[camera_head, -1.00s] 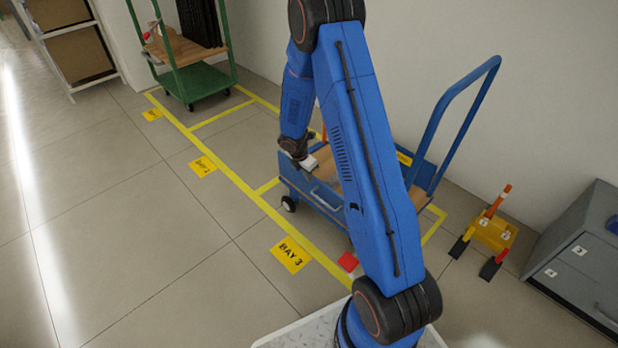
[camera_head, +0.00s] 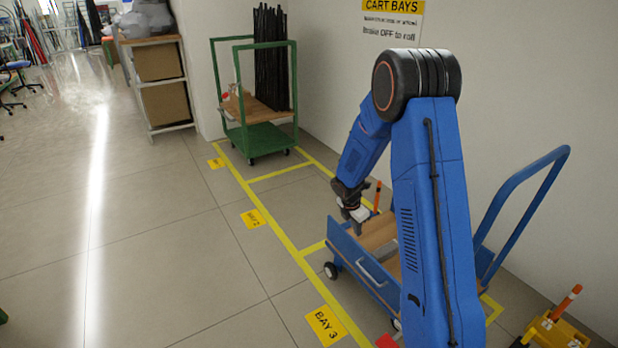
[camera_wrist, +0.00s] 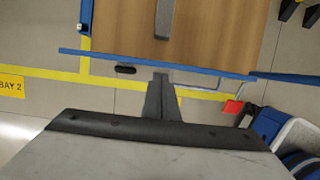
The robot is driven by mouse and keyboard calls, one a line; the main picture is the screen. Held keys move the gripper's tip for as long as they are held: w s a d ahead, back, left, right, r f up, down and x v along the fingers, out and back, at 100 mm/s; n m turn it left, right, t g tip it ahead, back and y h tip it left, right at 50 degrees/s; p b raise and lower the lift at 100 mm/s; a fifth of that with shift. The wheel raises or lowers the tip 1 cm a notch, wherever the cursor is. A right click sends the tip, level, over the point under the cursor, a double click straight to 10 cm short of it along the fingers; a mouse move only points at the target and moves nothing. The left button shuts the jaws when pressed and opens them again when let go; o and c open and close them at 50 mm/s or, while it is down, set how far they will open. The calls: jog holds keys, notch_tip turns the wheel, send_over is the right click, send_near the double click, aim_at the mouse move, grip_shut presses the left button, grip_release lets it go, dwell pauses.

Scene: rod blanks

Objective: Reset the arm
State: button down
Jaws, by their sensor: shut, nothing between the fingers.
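My arm (camera_head: 432,200) reaches up from the bottom right of the head view and bends down at its elbow. My gripper (camera_head: 357,226) is above the near left end of the blue cart (camera_head: 508,198), which has a wooden deck (camera_head: 378,234). In the wrist view my gripper (camera_wrist: 160,80) is shut and empty, its fingers together over the cart's blue edge (camera_wrist: 120,62). A grey bar (camera_wrist: 162,20) shows against the wooden deck there; I cannot tell what it is.
A green cart (camera_head: 262,139) with black rods (camera_head: 270,60) stands farther back against the wall. Yellow floor lines mark bays, with a BAY 3 label (camera_head: 325,325). A yellow stand (camera_head: 550,332) is at lower right. The floor to the left is clear.

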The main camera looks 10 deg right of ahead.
jog(key=s+a+r+m+t, duration=0.15)
jog(key=s+r+m, duration=0.35)
jog(key=s+r, duration=0.5)
jog(key=s+a+r+m, duration=0.3)
jog(key=s+r+m, duration=0.35)
jog(key=r, duration=0.75)
jog(key=s+a+r+m+y, duration=0.1)
jog(key=s+a+r+m, duration=0.1)
jog(key=s, duration=0.6)
jog(key=s+a+r+m+t+y, duration=0.1)
jog(key=s+a+r+m, duration=0.1)
jog(key=s, duration=0.6)
jog(key=s+a+r+m+t+y, duration=0.1)
jog(key=s+a+r+m, duration=0.1)
jog(key=s+r+m, duration=0.2)
jog(key=s+m, duration=0.2)
jog(key=s, duration=0.2)
jog(key=shift+s, duration=0.3)
